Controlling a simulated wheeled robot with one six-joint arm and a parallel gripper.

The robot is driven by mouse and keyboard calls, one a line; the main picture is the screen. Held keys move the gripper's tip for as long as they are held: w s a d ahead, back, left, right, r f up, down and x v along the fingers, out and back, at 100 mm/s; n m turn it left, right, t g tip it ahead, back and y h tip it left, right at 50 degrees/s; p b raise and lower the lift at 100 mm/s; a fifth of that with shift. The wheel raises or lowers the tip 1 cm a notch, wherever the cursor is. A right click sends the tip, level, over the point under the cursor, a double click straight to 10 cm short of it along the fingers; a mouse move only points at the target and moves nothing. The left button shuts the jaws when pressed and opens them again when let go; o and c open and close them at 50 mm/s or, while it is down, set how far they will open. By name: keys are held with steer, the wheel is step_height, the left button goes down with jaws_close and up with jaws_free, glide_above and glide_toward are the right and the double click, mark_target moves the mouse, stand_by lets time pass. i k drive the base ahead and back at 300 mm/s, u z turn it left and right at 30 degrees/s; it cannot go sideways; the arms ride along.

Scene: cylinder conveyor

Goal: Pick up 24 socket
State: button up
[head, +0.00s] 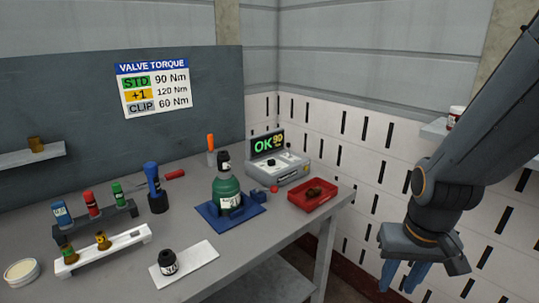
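A black socket-like piece (169,262) with a white label stands on a white mat (197,262) at the front of the grey bench. Its label is too small to read, so I cannot tell whether it is the 24 socket. My gripper (402,276) hangs at the lower right, off the bench's right side and well apart from the black piece. Its two blue fingers point down and look spread, with nothing visible between them.
A green valve bottle (227,190) stands on a blue base (208,213) mid-bench. Open bench lies between mat and blue base.

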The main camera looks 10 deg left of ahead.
mark_target(223, 160)
steer(key=z, duration=0.1)
steer(key=i, duration=0.85)
steer(key=u, duration=1.5)
